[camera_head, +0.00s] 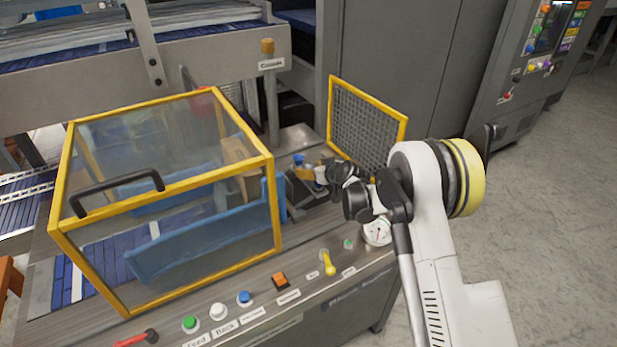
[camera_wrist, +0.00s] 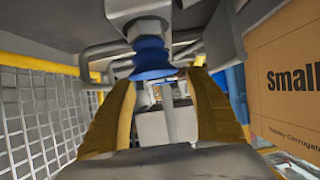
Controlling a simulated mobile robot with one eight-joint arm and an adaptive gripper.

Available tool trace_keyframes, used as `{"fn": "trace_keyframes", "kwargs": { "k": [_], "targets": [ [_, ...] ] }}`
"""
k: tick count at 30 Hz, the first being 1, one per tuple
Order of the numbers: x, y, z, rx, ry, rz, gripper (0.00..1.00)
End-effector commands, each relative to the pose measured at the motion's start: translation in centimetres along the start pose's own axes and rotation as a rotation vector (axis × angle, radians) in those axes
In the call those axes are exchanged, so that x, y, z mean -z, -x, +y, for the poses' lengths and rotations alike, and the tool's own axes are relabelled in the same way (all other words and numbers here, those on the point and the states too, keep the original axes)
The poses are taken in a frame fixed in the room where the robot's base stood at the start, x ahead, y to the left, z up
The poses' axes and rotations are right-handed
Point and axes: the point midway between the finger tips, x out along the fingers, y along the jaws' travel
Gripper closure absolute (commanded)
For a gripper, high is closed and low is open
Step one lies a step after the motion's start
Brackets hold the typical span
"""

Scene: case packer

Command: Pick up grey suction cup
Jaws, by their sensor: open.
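A blue suction cup (camera_wrist: 150,58) hangs below a grey metal fitting in the wrist view. In the head view a small blue piece (camera_head: 298,159), probably the same cup, shows just left of my gripper. My gripper (camera_head: 312,172) is above the machine deck, between the guarded box and the mesh panel. Its two yellow fingers (camera_wrist: 161,80) are apart in the wrist view, with their tips on either side of the blue cup's lower edge. I cannot tell whether they touch it. I cannot make out a grey suction cup; pale grey parts between the fingers are unclear.
A yellow-framed clear guard (camera_head: 165,190) stands left of my gripper. A yellow-framed mesh panel (camera_head: 366,125) stands close behind it. A brown carton (camera_wrist: 285,75) marked "small" is close on the right in the wrist view. Buttons and a gauge (camera_head: 377,231) line the front edge.

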Motion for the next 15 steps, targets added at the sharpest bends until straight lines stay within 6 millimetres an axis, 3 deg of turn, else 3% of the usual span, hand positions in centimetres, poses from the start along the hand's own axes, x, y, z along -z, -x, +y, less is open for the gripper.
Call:
{"fn": "trace_keyframes", "kwargs": {
  "k": [4, 12, 15],
  "targets": [
    [-0.2, -1.9, -0.1, 0.001, 0.0, 0.0, 0.37],
    [0.0, -2.0, -0.1, 0.0, -0.001, 0.0, 0.38],
    [0.0, -2.0, -0.1, 0.0, -0.001, 0.0, 0.69]
  ]
}}
